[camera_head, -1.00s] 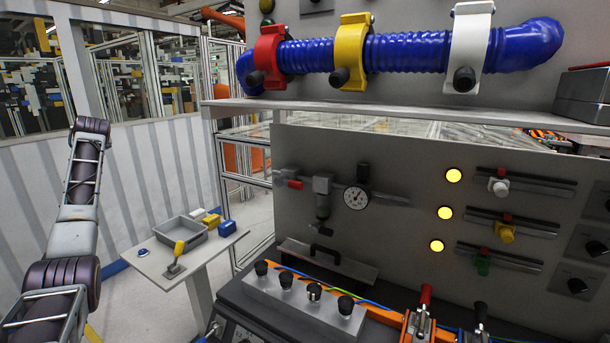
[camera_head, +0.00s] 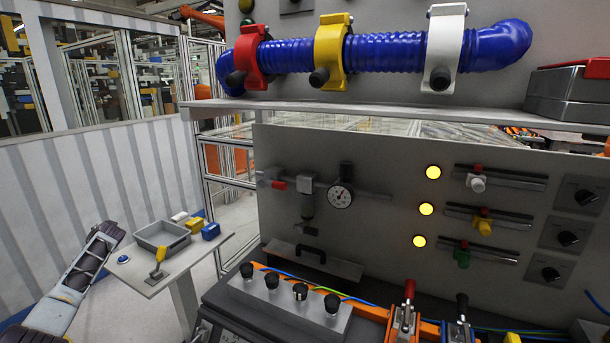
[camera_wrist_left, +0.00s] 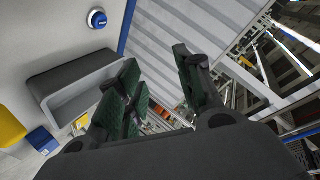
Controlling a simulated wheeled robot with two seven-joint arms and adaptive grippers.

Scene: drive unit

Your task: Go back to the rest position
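My left arm (camera_head: 72,285) comes in at the lower left of the head view, beside the small side table. Its gripper cannot be made out there. In the left wrist view my left gripper (camera_wrist_left: 156,62) is open, with a clear gap between its green-padded fingers and nothing held. The grey bin (camera_wrist_left: 75,85) and a blue round button (camera_wrist_left: 97,19) on the light table top show to the left of the fingers. My right arm and right gripper are not in view.
The small table (camera_head: 205,255) holds the grey bin (camera_head: 162,238), a yellow-handled tool (camera_head: 158,262) and blue and yellow blocks. The panel with lamps and sliders (camera_head: 390,200) and the bench with black knobs (camera_head: 290,297) stand to the right. A white ribbed wall (camera_head: 90,180) is behind.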

